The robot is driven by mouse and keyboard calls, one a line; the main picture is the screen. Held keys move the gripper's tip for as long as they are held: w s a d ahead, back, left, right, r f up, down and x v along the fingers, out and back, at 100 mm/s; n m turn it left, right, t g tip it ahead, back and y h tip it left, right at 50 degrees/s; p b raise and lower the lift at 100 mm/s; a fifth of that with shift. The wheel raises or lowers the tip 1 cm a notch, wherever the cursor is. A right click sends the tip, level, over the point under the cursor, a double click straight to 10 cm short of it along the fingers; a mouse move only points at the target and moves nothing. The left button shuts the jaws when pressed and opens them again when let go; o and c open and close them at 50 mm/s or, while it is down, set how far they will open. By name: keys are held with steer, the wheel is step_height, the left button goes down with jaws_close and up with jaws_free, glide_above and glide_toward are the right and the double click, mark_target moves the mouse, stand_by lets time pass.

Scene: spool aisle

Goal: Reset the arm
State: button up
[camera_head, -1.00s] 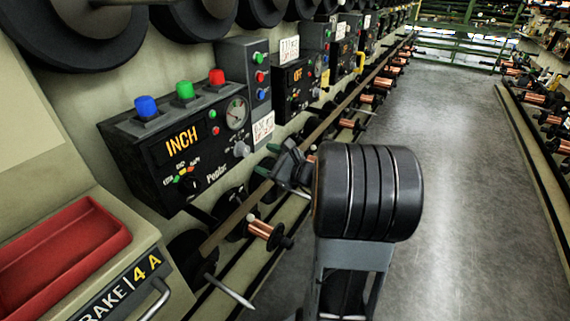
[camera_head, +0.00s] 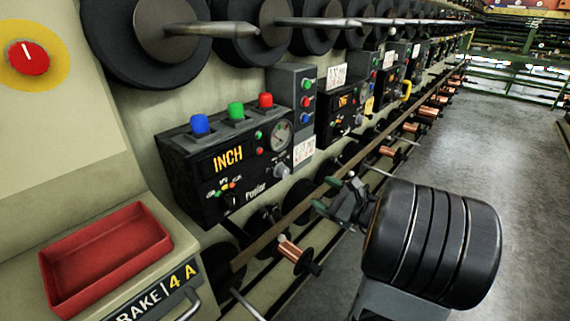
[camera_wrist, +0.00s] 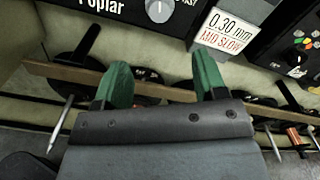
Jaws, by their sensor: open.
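My gripper (camera_head: 345,197) is in front of the machine's lower rail in the head view, partly hidden by my own arm's thick black ribbed joint. In the wrist view its two green fingers (camera_wrist: 163,86) stand apart with nothing between them. They point toward the rail and the dark spool discs, below a control box. I see no object held.
The black control box (camera_head: 228,172) reading INCH has blue, green and red buttons on top. A red tray (camera_head: 105,258) sits at lower left. Copper spools (camera_head: 292,250) and a brown rail (camera_wrist: 65,76) line the machine. The grey aisle floor (camera_head: 500,130) at right looks clear.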

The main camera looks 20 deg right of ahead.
steer(key=s+a+r+n+g+y+p, duration=0.1)
steer(key=s+a+r+n+g+p, duration=0.25)
steer(key=a+n+g+p, duration=0.35)
steer(key=s+a+r+n+g+p, duration=0.3)
steer(key=a+r+n+g+p, duration=0.3)
steer(key=a, duration=0.4)
steer(key=s+r+n+h+p, duration=0.3)
steer(key=r+n+h+p, duration=0.5)
steer(key=r+n+p, duration=0.2)
steer(key=n+p, duration=0.1)
steer(key=n, duration=0.1)
steer(key=shift+s+d+n+h, duration=0.3)
steer(key=shift+s, duration=0.05)
